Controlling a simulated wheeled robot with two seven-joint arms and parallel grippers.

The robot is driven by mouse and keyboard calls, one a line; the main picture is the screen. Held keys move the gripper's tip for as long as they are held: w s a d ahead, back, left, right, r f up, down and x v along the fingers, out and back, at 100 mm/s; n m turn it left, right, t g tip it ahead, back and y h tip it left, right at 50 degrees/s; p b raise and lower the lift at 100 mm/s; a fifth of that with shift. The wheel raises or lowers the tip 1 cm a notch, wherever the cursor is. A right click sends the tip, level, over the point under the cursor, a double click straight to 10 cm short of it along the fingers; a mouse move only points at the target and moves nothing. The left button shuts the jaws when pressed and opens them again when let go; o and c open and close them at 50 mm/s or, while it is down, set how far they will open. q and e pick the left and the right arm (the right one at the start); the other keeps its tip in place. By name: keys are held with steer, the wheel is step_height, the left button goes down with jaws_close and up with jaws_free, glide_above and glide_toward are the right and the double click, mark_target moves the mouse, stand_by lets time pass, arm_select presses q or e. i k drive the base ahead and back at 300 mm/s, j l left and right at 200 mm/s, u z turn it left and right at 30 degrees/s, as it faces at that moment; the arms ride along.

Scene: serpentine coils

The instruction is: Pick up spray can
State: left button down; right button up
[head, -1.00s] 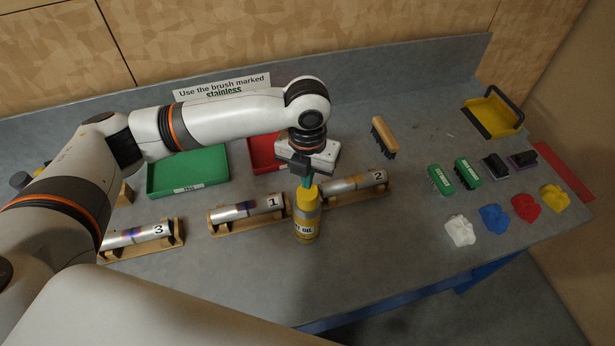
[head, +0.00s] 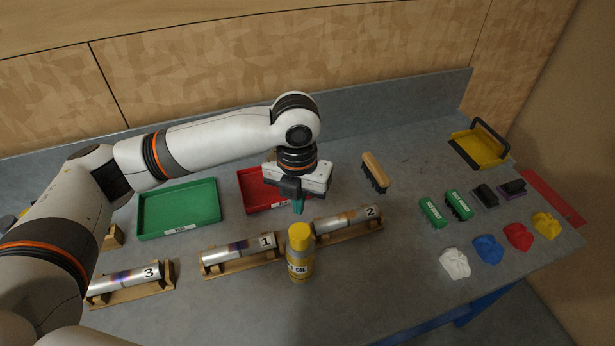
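The spray can (head: 300,262) is yellow with a label reading "oil". It stands upright on the grey bench, in front of the gap between the tubes marked 1 and 2. My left gripper (head: 298,207) points down just above and behind the can's cap in the head view, apart from it. Its greenish fingers show nearly edge-on, so I cannot tell how far apart they are. I see nothing held in it. My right gripper is not in view.
Tubes 1 (head: 236,252), 2 (head: 345,222) and 3 (head: 125,280) lie on wooden cradles near the can. Behind are a green tray (head: 147,222) and a red tray (head: 252,185). Brushes and coloured cloths lie right. Bench in front of tube 2 is clear.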

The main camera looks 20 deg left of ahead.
mark_target(301, 264)
steer(key=k, duration=1.5)
